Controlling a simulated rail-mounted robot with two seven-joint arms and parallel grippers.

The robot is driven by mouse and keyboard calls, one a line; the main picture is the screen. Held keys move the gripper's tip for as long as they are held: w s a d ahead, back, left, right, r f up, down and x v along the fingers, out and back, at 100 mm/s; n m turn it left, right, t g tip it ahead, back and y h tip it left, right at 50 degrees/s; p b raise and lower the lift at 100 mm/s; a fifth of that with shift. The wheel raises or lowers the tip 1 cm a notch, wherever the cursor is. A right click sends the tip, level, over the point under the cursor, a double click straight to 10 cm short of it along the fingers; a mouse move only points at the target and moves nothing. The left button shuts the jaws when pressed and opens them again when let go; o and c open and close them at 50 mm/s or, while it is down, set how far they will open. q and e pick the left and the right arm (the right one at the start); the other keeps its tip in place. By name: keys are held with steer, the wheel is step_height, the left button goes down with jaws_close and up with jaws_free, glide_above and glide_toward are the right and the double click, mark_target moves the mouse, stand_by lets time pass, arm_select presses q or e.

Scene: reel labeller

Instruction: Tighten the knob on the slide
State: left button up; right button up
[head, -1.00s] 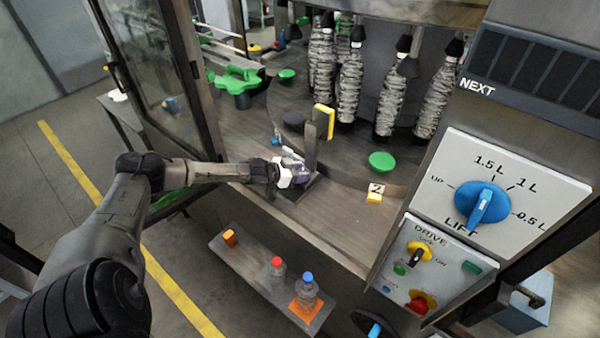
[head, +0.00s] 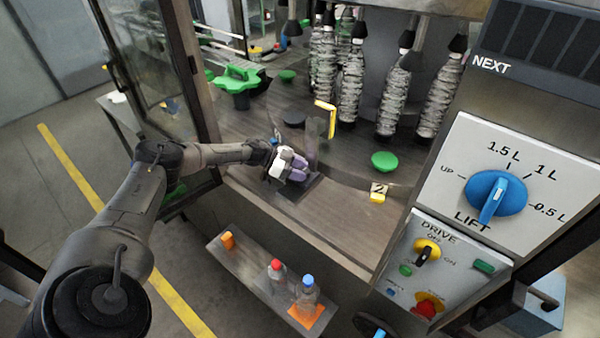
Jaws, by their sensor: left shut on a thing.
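My left gripper (head: 296,168), with a white body and purple fingers, is at the foot of the slide (head: 312,145), an upright grey post on a dark base on the machine deck. The post carries a yellow pad (head: 326,119) at its top. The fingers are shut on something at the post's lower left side. The gripper hides the knob there, so I cannot see how it is seated. A small blue part (head: 277,134) shows just behind the gripper. My right gripper is not in view.
Several wrapped bottles (head: 397,96) hang behind the slide. A green disc (head: 384,160) and the yellow number 2 tag (head: 378,193) are to the right. A shelf (head: 262,284) with two bottles is in front.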

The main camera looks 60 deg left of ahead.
arm_select(q)
steer(key=shift+m+g+h+b, duration=0.4)
steer(key=shift+m+h+b, duration=0.05)
steer(key=shift+m+h, duration=0.15)
steer(key=o, duration=0.8)
steer(key=shift+c, duration=0.2)
steer(key=shift+o, duration=0.8)
steer(key=shift+a+f, duration=0.1)
